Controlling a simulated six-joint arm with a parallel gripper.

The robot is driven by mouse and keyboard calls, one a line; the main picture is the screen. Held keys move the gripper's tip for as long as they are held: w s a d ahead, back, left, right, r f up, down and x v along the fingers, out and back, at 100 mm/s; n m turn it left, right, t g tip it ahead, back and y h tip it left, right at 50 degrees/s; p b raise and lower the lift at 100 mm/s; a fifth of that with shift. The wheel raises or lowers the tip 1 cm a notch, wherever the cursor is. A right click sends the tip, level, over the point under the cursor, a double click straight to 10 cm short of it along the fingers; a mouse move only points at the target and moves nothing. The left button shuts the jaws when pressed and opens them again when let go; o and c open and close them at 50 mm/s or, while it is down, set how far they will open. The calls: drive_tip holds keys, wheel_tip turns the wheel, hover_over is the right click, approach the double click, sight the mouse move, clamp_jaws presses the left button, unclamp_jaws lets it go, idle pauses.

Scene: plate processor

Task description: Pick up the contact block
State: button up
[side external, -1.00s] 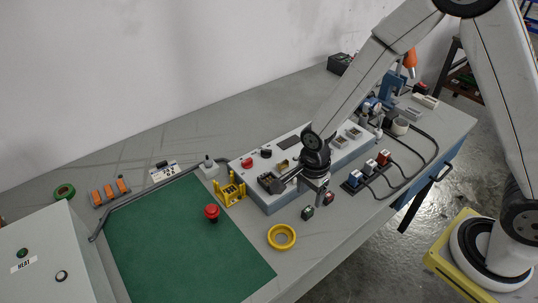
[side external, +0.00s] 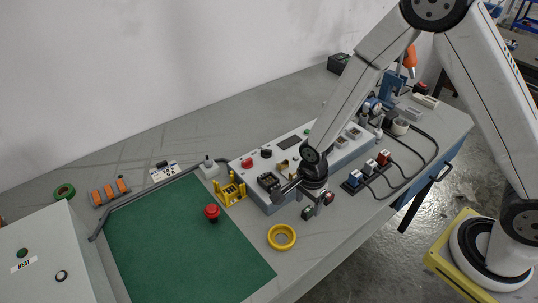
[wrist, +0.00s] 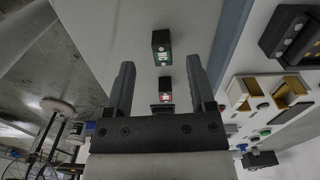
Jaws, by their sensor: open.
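Two small dark blocks lie on the grey bench top by the front of the control box; either could be the contact block. One has a green face (side external: 307,213) and also shows in the wrist view (wrist: 161,50), just beyond the fingertips. The other has a red face (side external: 329,198); in the wrist view (wrist: 165,91) it appears between the two fingers. My gripper (wrist: 160,66) is open with nothing held. In the side view my gripper (side external: 318,204) points down just above the blocks. Its height above them is hard to judge.
The control box (side external: 247,177) with switches and sockets stands right behind my gripper. A yellow ring (side external: 281,237) lies to the left in front, beside a green mat (side external: 170,245) with a red button (side external: 212,212). Plugs with cables (side external: 370,168) stand to the right.

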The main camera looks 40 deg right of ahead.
sight(307, 211)
drive_tip(key=shift+w+f, duration=0.1)
drive_tip(key=shift+f, duration=1.95)
clamp_jaws()
